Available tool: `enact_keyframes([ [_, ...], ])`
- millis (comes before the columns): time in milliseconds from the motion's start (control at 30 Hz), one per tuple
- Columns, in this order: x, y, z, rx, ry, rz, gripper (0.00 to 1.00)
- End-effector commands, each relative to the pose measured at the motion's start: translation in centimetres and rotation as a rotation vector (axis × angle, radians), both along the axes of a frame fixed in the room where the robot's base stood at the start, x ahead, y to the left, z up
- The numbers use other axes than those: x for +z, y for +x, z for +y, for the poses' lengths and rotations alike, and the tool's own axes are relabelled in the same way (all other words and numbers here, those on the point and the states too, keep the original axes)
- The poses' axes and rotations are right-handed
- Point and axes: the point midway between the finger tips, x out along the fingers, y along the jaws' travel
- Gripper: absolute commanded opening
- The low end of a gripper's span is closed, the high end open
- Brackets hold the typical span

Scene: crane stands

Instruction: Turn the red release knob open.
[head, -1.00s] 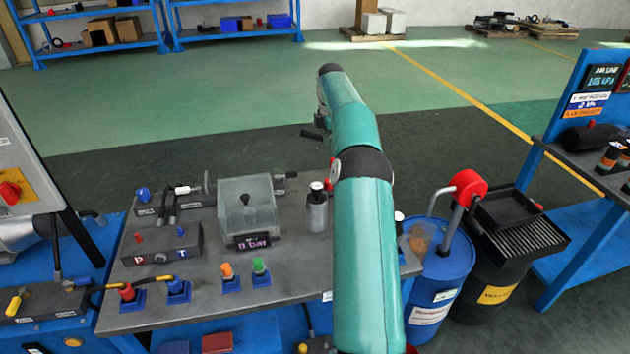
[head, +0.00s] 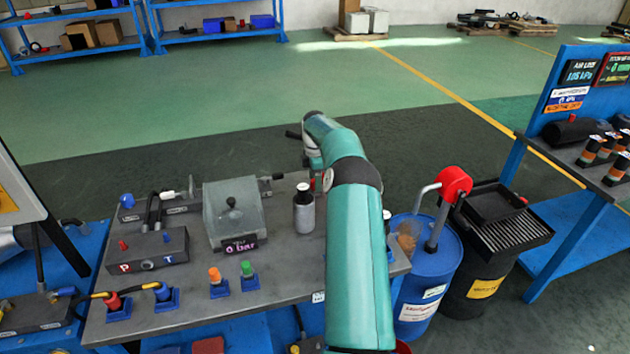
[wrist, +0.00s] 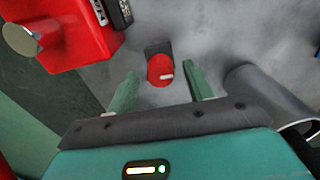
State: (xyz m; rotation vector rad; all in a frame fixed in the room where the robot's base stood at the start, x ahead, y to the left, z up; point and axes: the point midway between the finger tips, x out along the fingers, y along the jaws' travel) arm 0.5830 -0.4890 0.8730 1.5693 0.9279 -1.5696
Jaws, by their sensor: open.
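The red release knob (wrist: 160,70) is a round red dial with a short pale mark pointing right. It sits on a small dark base (wrist: 158,48) against a grey surface in the wrist view. My gripper (wrist: 161,73) is open, with one green finger on each side of the knob. Gaps show between the knob and both fingers. I cannot tell how far the fingertips are above it. In the head view my arm hides the knob and most of the gripper.
In the wrist view a red block (wrist: 75,30) with a metal disc is close at upper left, and a grey cylinder (wrist: 268,95) is close at right. In the head view a metal bottle (head: 304,212) and a clear-covered box (head: 235,212) stand left of my arm; a blue drum (head: 425,285) stands right.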

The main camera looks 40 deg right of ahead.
Motion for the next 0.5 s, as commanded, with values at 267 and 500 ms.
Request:
enact_keyframes([
  [267,-0.77,0.00,0.01,0.000,0.000,0.000,0.52],
  [500,-0.75,0.00,0.01,0.000,0.000,0.000,0.24],
])
